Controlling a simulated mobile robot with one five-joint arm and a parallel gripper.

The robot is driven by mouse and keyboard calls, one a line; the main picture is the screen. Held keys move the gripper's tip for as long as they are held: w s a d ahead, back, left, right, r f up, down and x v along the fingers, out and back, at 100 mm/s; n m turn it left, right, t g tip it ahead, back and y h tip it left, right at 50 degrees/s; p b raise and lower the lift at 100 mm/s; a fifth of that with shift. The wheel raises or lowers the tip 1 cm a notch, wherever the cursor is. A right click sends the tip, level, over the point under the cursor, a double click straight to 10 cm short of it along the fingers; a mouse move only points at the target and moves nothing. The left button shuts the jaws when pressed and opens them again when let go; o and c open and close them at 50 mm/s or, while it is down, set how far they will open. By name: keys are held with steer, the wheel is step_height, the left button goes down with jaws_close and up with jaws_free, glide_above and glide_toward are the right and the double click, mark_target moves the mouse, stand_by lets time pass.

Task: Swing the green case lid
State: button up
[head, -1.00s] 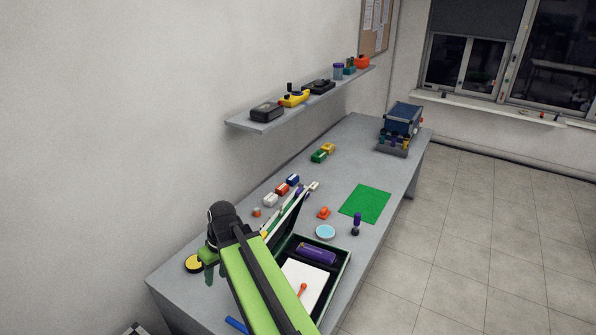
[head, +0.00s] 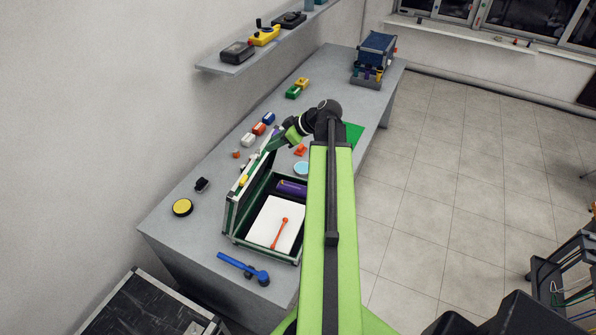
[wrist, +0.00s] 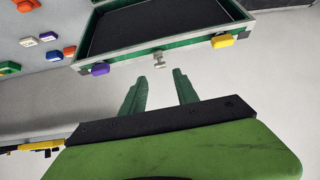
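The green case (head: 232,240) lies open on the bench in the head view, its lid (head: 236,203) raised at the left side. The lid (wrist: 160,62) also shows across the top of the wrist view, with a dark inside, a purple latch (wrist: 100,69) and a yellow latch (wrist: 222,41). My gripper (head: 272,146) is near the lid's far upper end. In the wrist view my gripper (wrist: 158,84) is open, nothing between its fingers, its tips just short of the lid's edge. Contact is not visible.
The case holds a white sheet (head: 268,224), a red tool (head: 281,233) and a purple cylinder (head: 291,188). A blue hammer-like tool (head: 238,265) lies in front, a yellow disc (head: 182,207) at left. Small coloured blocks (head: 258,128) lie beyond the lid. A shelf (head: 225,64) hangs above.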

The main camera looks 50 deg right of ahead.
mark_target(259, 150)
steer(key=b+x, duration=0.5)
steer(key=x, duration=0.3)
steer(key=shift+s+f, duration=0.15)
steer(key=shift+s, duration=0.05)
steer(key=shift+r, duration=0.25)
steer(key=shift+c, duration=0.8)
jaws_close()
steer(key=s+d+f+b, duration=0.2)
steer(key=s+d+f, duration=0.1)
steer(key=s, duration=0.5)
steer(key=shift+s+d+b, duration=0.2)
steer(key=shift+b, duration=0.15)
steer(key=s+d+f+b, duration=0.3)
steer(key=s+f+b, duration=0.2)
steer(key=s, duration=0.2)
steer(key=shift+f, duration=0.3)
